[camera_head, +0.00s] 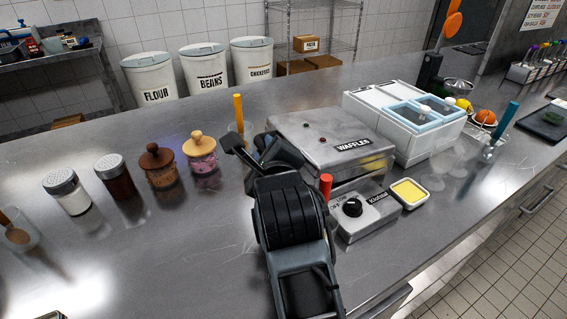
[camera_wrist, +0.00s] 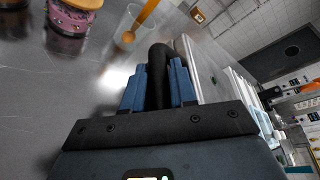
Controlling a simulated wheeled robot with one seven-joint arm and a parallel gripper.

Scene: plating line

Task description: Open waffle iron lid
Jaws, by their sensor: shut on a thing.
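The waffle iron (camera_head: 312,142) is a steel box with a "WAFFLES" label on its lid, standing mid-counter. Its lid looks down, lying flat over the base. My gripper (camera_head: 262,158) is at the left side of the iron, partly hidden by my own wrist in the head view. In the wrist view my gripper's blue fingers (camera_wrist: 160,88) are shut on the black lid handle (camera_wrist: 158,62), which stands between them. The lid edge shows just right of the fingers in the wrist view. The lid's hinge side cannot be made out.
A control box with a black knob (camera_head: 352,207) and a butter dish (camera_head: 410,193) stand in front of the iron. A white bin unit (camera_head: 372,108) stands close on its right. Pink (camera_head: 201,155) and brown jars stand left.

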